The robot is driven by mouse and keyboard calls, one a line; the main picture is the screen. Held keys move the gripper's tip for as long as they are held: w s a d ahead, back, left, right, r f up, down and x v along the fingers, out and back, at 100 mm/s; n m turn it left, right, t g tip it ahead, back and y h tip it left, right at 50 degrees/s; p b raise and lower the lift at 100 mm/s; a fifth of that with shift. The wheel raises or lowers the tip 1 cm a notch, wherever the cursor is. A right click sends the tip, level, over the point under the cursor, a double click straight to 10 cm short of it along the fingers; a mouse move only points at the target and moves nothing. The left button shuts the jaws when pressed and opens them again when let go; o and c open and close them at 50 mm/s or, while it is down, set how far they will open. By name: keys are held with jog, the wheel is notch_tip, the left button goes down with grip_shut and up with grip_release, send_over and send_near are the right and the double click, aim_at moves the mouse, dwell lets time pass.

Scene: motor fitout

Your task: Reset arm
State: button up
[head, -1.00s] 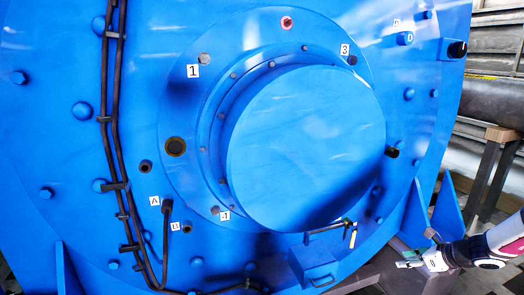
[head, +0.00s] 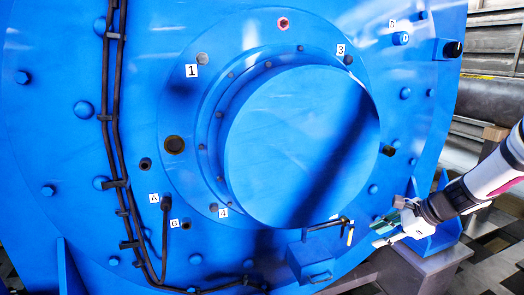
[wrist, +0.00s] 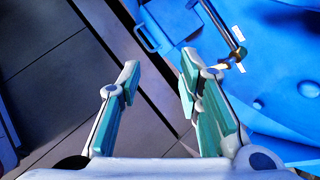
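My gripper (head: 384,234) is at the lower right of the head view, in front of the blue motor's lower right side. In the wrist view my gripper (wrist: 160,95) shows its two green-padded fingers spread apart with nothing between them. The blue motor (head: 300,150) fills most of the head view, with a large round cover in its middle. A blue box with a handle (head: 312,262) sits below the cover, left of my gripper and apart from it. The same box shows at the top of the wrist view (wrist: 172,18).
A dark rod-like tool (head: 328,225) lies just above the blue box; it also shows in the wrist view (wrist: 228,28). Black cables (head: 118,150) run down the motor's left side. A grey pipe (head: 490,100) is at the right. Tiled floor (wrist: 50,90) is open below my gripper.

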jog(key=s+a+r+n+g+h, duration=0.1)
jog(key=s+a+r+n+g, duration=0.1)
jog(key=s+a+r+n, duration=0.6)
jog(key=s+a+r+n+g, duration=0.25)
jog(key=s+a+r, duration=0.3)
jog(key=s, duration=0.35)
jog(key=s+n+h, duration=0.5)
jog(key=s+n, duration=0.6)
jog(key=s, duration=1.5)
notch_tip(320, 180, up, 30)
jog(key=t+p, duration=0.3)
jog(key=p, duration=2.4)
jog(key=shift+f, duration=0.25)
jog(key=shift+w, duration=0.1)
